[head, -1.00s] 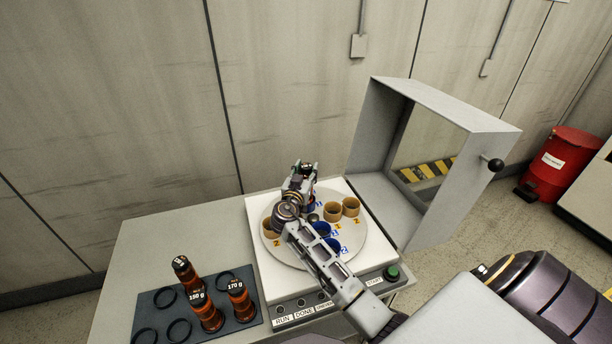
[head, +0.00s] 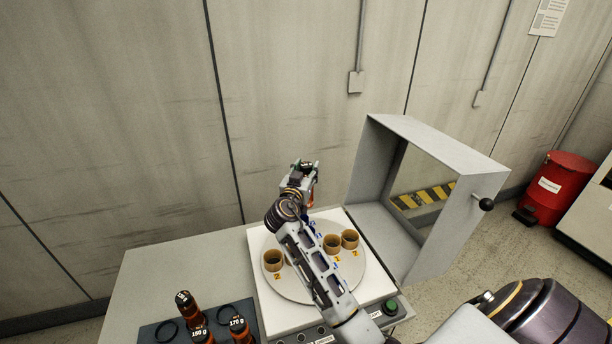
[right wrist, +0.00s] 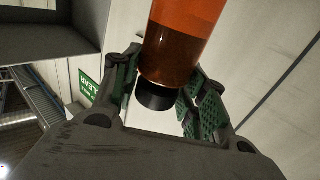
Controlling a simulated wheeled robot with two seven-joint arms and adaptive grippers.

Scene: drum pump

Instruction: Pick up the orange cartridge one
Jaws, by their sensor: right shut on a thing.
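My right gripper (head: 305,168) is raised above the back of the round plate (head: 300,290). In the right wrist view the same gripper (right wrist: 165,90) is shut on an orange cartridge (right wrist: 180,45) with a black end cap. In the head view only a sliver of this cartridge (head: 311,196) shows beside the fingers. More orange-brown cartridges stand in a dark rack (head: 155,333) at the lower left; one cartridge (head: 238,330) is labelled 170 g. My left gripper is not in view.
Tan cups (head: 272,260) stand on the round plate of the white machine (head: 262,318); my right arm covers part of it. A grey hood (head: 440,145) with a window and knob stands open at the right. A red bin (head: 556,188) is farther right. The wall is behind.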

